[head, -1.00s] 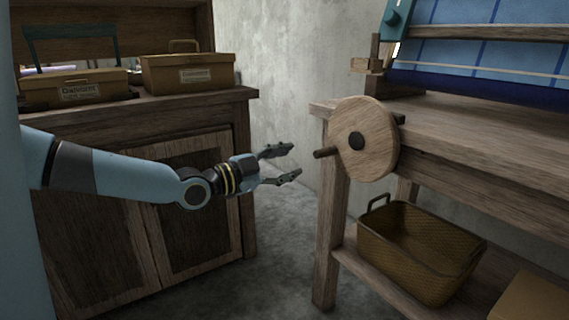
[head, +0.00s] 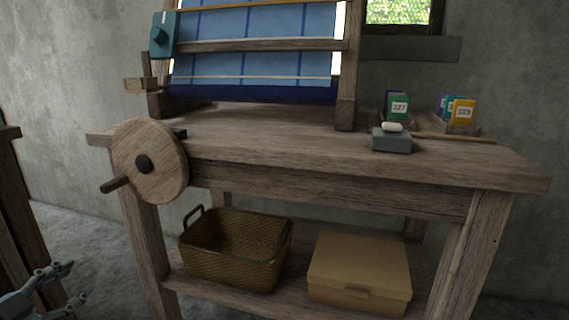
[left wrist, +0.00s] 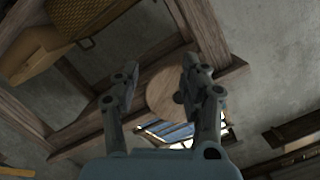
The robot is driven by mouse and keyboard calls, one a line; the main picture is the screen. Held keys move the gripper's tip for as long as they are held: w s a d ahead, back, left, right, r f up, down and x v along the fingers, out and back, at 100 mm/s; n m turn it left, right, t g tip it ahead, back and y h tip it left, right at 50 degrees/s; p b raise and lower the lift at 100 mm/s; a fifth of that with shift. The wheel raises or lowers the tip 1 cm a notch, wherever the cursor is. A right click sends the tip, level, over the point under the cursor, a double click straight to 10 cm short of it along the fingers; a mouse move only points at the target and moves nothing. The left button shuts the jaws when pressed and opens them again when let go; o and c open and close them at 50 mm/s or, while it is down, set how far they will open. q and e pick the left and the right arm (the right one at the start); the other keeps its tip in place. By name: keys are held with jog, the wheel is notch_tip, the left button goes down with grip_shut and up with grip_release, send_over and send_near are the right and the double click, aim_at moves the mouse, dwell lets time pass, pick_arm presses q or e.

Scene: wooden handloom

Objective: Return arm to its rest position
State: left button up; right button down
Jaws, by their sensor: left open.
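My left gripper (head: 74,281) is at the lower left of the head view, low and left of the loom bench. Its two fingers are apart with nothing between them. In the left wrist view both fingers (left wrist: 160,78) show spread, and the round wooden wheel (left wrist: 165,92) appears beyond the gap, not touched. In the head view the wheel (head: 165,160) with its dark handle peg (head: 115,184) is on the bench's left end, above and right of the gripper. Most of my left arm is out of the head view. My right gripper is not seen.
The loom bench (head: 360,160) fills the middle. A wicker basket (head: 235,260) and a tan box (head: 360,268) sit on its lower shelf. A grey block (head: 391,140) and small coloured packs (head: 397,107) are on top. Dark furniture (head: 18,220) stands at the left edge.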

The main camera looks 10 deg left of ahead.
pick_arm(q)
jog(key=s+d+f+n+g, duration=0.1)
jog(key=s+d+f+g, duration=0.2)
jog(key=s+d+f, duration=0.4)
jog(key=s+d+f+n+g, duration=0.1)
jog(key=s+d+f+g, duration=0.25)
jog(key=f, duration=0.55)
jog(key=s+d+f+n+g, duration=0.1)
jog(key=s+d+f+g, duration=0.25)
jog(key=s+f, duration=0.35)
jog(key=s+d+f+n+g, duration=0.2)
jog(key=s+d+f+g, duration=0.15)
jog(key=s+f, duration=0.35)
jog(key=s+r+g+p, duration=0.1)
jog(key=s+p, duration=0.6)
jog(key=s, duration=0.2)
jog(key=s+a+r+n+g+p, duration=0.1)
jog(key=s+r+p, duration=0.1)
jog(key=s+p, duration=0.5)
jog(key=shift+s+a+r+y, duration=0.3)
jog(key=shift+s+y, duration=0.1)
jog(key=shift+s, duration=0.55)
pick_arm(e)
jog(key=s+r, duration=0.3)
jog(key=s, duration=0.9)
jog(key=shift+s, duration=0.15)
